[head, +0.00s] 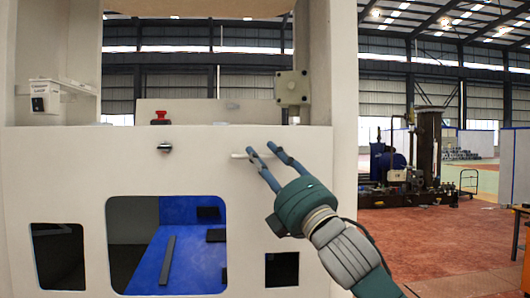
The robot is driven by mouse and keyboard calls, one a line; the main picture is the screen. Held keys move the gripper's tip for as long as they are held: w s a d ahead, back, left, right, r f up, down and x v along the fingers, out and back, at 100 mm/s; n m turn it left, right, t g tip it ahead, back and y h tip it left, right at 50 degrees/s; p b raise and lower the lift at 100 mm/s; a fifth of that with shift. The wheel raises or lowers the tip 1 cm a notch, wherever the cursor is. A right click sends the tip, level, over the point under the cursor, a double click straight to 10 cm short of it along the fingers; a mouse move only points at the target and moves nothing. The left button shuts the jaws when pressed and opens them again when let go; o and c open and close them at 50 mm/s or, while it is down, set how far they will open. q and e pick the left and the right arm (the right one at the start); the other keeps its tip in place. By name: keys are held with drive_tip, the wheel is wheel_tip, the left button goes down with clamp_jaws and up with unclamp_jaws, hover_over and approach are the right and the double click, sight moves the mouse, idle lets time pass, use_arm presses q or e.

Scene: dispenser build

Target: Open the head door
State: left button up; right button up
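The white front panel (70,165) of the dispenser faces me. I cannot tell for sure which part of it is the head door. A thin pale bar handle (239,155) is on its upper right. My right gripper (261,149) is at this handle, its two blue fingers spread apart. The fingertips overlap the bar in the picture; I cannot tell whether they touch it. My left gripper is not in view.
Below the knob, a wide window (167,245) shows a blue interior, with smaller dark openings at both sides. A red button (160,118) is above the panel, and a beige box (292,88) is at the upper right. Open reddish floor (440,235) is to the right.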

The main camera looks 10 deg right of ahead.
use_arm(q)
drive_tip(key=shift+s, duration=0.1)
use_arm(e)
drive_tip(key=shift+w, duration=0.1)
drive_tip(key=shift+c, duration=0.3)
clamp_jaws()
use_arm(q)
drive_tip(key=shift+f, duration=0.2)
use_arm(e)
drive_tip(key=shift+f, duration=0.15)
